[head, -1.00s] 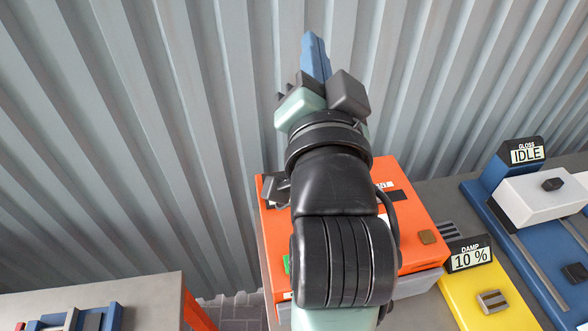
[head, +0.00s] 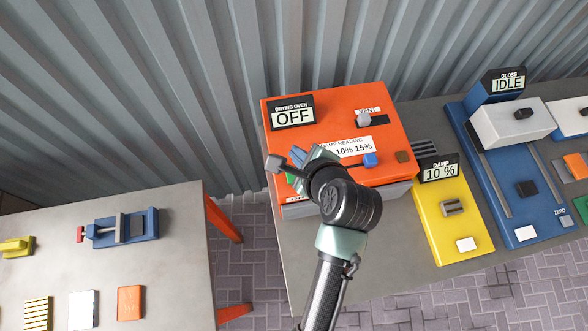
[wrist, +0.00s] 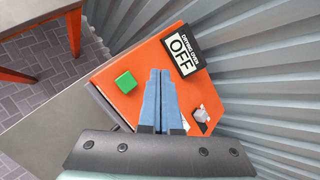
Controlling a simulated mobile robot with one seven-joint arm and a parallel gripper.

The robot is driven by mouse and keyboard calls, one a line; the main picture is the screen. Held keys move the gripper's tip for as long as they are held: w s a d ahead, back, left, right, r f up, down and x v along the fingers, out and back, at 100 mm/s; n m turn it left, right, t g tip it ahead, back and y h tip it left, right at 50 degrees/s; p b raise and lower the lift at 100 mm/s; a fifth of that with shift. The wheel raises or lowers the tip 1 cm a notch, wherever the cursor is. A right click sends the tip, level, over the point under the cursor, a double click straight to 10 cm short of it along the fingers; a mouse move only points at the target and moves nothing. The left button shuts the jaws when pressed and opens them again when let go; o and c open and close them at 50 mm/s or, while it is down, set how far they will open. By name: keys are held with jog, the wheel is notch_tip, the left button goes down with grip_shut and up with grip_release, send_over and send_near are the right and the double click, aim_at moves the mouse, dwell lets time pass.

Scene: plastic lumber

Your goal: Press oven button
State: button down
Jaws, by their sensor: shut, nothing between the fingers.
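The orange drying oven (head: 330,105) stands on the grey bench, and its display (head: 292,115) reads OFF. In the wrist view, a square green button (wrist: 125,82) sits on the oven's top face, left of my fingertips. In the head view, only a sliver of the green button (head: 291,178) shows beside my gripper. My gripper (head: 297,153) is shut and empty, its blue fingers over the oven top. In the wrist view my gripper (wrist: 159,72) points between the green button and the OFF display (wrist: 181,53). I cannot tell whether the fingertips touch the oven.
A grey vent knob (head: 363,119), a blue block (head: 370,160) and a brown block (head: 403,156) are on the oven. The yellow damp meter (head: 430,220) and blue gloss device (head: 530,225) stand to its right. A corrugated wall rises behind. A table (head: 180,270) stands left.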

notch_tip(320, 180, down, 7)
jog(key=b, duration=0.8)
jog(key=shift+b, duration=0.4)
jog(key=shift+f, duration=0.9)
jog(key=shift+f, duration=0.1)
dwell(0.7)
jog(key=shift+f, duration=0.3)
jog(key=shift+f, duration=0.55)
dwell(0.8)
jog(key=shift+r, duration=0.15)
jog(key=shift+r+p, duration=0.85)
jog(key=shift+p, duration=0.25)
